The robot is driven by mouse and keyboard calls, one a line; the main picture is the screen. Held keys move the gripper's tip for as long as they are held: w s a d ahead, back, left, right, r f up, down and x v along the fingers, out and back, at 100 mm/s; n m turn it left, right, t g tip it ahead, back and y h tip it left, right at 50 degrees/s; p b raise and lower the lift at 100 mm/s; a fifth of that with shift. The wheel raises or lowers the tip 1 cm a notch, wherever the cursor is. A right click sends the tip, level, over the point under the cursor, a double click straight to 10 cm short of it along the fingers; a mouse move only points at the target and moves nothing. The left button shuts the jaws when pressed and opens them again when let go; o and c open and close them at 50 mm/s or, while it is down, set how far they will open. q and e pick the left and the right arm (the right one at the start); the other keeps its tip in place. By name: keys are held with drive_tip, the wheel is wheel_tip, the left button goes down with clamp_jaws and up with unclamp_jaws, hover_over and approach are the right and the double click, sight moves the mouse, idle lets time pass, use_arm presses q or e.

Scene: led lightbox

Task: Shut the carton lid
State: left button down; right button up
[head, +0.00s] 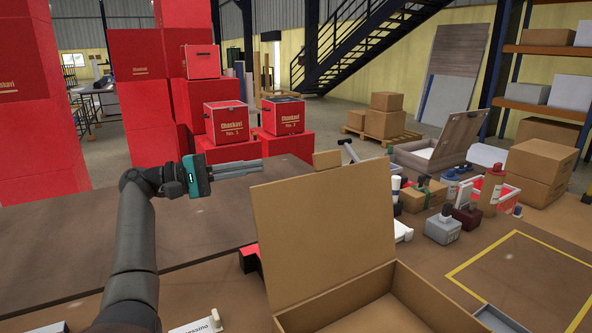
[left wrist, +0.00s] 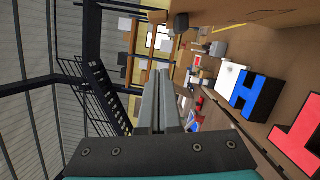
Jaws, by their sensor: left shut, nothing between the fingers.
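The brown carton (head: 430,297) stands open at the bottom centre of the head view, its near part cut off by the frame edge. My left gripper (head: 261,164) is shut and empty. In the head view it appears just above the lid's upper left corner, fingers pointing right; I see no contact with the lid. My right gripper is not in view.
A yellow-outlined area (head: 520,265) is at right. A blue letter H (left wrist: 248,94) and red letter T (left wrist: 300,140) show in the wrist view.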

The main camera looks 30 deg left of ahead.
use_arm(q)
drive_tip(key=w+d+r+p, duration=0.1)
drive_tip(key=w+d, duration=0.4)
drive_tip(key=d, duration=0.5)
drive_tip(key=shift+d+r, duration=0.15)
drive_tip(key=shift+r, duration=0.25)
